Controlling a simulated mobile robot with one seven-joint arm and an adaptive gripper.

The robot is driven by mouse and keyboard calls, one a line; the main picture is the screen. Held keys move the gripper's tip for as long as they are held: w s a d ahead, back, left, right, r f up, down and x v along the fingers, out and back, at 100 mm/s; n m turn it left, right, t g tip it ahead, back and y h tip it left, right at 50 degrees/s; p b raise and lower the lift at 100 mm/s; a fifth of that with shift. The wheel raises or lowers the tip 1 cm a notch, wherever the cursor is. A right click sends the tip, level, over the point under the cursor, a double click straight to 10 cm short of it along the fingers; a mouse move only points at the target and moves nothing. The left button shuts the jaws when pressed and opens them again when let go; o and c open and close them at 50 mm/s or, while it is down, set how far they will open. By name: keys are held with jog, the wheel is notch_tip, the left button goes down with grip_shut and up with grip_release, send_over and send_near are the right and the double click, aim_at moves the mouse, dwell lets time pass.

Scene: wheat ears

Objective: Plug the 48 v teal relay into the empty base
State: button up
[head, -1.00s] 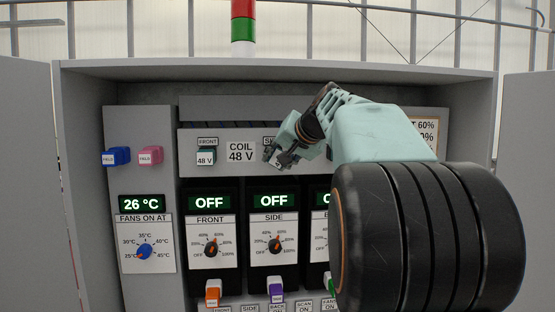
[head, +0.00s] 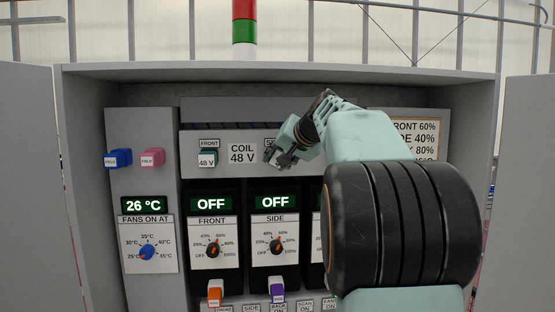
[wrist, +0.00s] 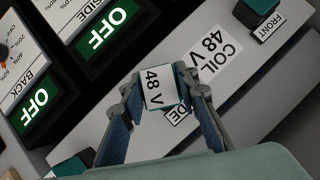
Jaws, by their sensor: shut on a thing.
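The teal relay (wrist: 160,88), with a white 48 V face, is between the fingers of my gripper (wrist: 165,96) in the wrist view. My gripper is shut on it, in front of the coil strip at the SIDE position. The SIDE label (wrist: 180,114) partly shows beside the relay. The base behind it is hidden, and I cannot tell whether the relay is touching or seated. In the head view my gripper (head: 281,157) hides most of that spot. A teal 48 V relay (head: 208,158) sits at FRONT, left of the COIL 48 V label (head: 242,153).
Another teal block (wrist: 75,166) shows at the wrist view's lower left. Blue (head: 118,158) and pink (head: 152,158) FIELD blocks sit on the left panel. Dials and OFF displays (head: 211,204) lie below the strip. Cabinet side walls (head: 85,170) bound the space.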

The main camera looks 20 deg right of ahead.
jog(key=shift+w+r, duration=0.1)
jog(key=shift+r, duration=0.05)
jog(key=o, duration=1.2)
jog(key=shift+w, duration=0.15)
jog(key=shift+o, duration=0.4)
